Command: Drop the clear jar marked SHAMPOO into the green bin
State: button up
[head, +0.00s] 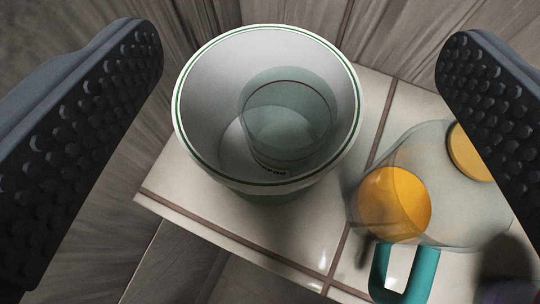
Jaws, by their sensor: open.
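A round bin (195,112) stands upright on a tiled surface, white inside with a thin green line around its rim. Its lower outer wall looks dull green. A clear, slightly greenish jar (290,115) is inside the bin, leaning toward its right side. Small dark lettering shows low on the jar, too small and partly turned to read surely. My gripper (300,45) is open, with one dark studded finger at each side of the view. The bin and jar show between the fingers, and neither finger touches the jar.
A large clear vessel (440,180) with orange parts is right of the bin, partly behind my right finger. A teal handle-like piece (425,275) is at its lower end. The pale tiled surface (225,215) ends in an edge at lower left. Grey wood-like panels are behind.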

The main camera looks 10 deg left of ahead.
jog(key=b+v, duration=0.1)
jog(key=v, duration=0.6)
jog(key=shift+r, duration=0.2)
jog(key=w+d+r+y+b, duration=0.25)
jog(key=r+b, duration=0.25)
jog(key=r, duration=1.7)
jog(key=s+d+r+t+h+b, duration=0.1)
jog(key=s+d+r, duration=0.5)
jog(key=d+r, duration=0.2)
jog(key=s+d+r+h+b, duration=0.1)
jog(key=s+d+r, duration=0.5)
jog(key=r, duration=0.7)
jog(key=shift+s+d+r+t+h+b, duration=0.15)
jog(key=shift+d+r+t+h+b, duration=0.2)
jog(key=shift+d+b, duration=0.45)
jog(key=shift+f, duration=0.1)
